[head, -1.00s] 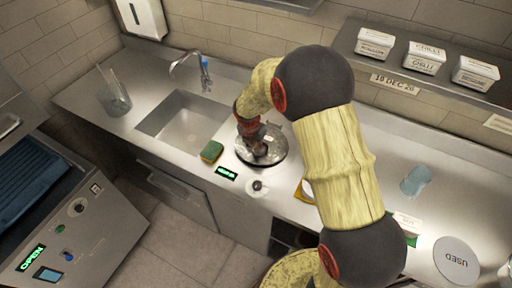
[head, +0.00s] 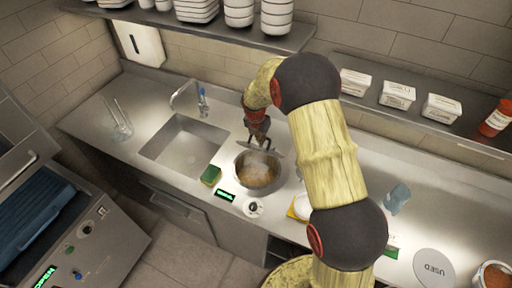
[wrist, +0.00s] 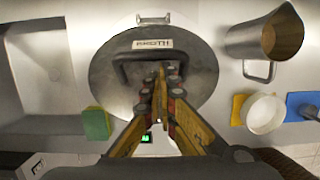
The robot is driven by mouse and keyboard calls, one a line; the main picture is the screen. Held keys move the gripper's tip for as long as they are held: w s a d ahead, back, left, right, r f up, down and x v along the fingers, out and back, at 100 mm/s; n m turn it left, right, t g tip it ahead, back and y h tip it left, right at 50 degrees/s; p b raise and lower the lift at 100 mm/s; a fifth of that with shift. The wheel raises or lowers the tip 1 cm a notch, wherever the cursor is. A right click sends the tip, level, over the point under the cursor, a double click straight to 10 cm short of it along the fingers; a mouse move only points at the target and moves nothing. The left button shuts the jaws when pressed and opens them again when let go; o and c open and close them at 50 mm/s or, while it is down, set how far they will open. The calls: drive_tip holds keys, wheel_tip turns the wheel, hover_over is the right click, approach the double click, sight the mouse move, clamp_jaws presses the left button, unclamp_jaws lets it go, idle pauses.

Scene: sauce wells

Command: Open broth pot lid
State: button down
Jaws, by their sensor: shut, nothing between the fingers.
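The broth pot (head: 240,177) is sunk in the counter right of the sink. Its mouth is open, showing brown broth (head: 258,172) with steam. The round metal lid (wrist: 103,72) fills the middle of the wrist view, with a BROTH label and a dark arched handle (wrist: 122,66). In the head view the lid (head: 275,146) stands tilted up behind the pot, seen nearly edge-on. My gripper (wrist: 160,72) is shut and empty, its fingertips at the handle bar; whether they touch it is unclear. In the head view my gripper (head: 258,142) is beside the lid.
A sponge (head: 211,175) lies between the sink (head: 185,148) and the pot. A lit display (head: 225,195) and a dial (head: 253,207) are in front. A metal jug (wrist: 250,42), a white bowl (wrist: 265,112) and a blue cloth (wrist: 302,104) sit to the right.

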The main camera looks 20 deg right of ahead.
drive_tip(key=w+d+r+p, duration=0.3)
drive_tip(key=w+d, duration=0.5)
idle(0.4)
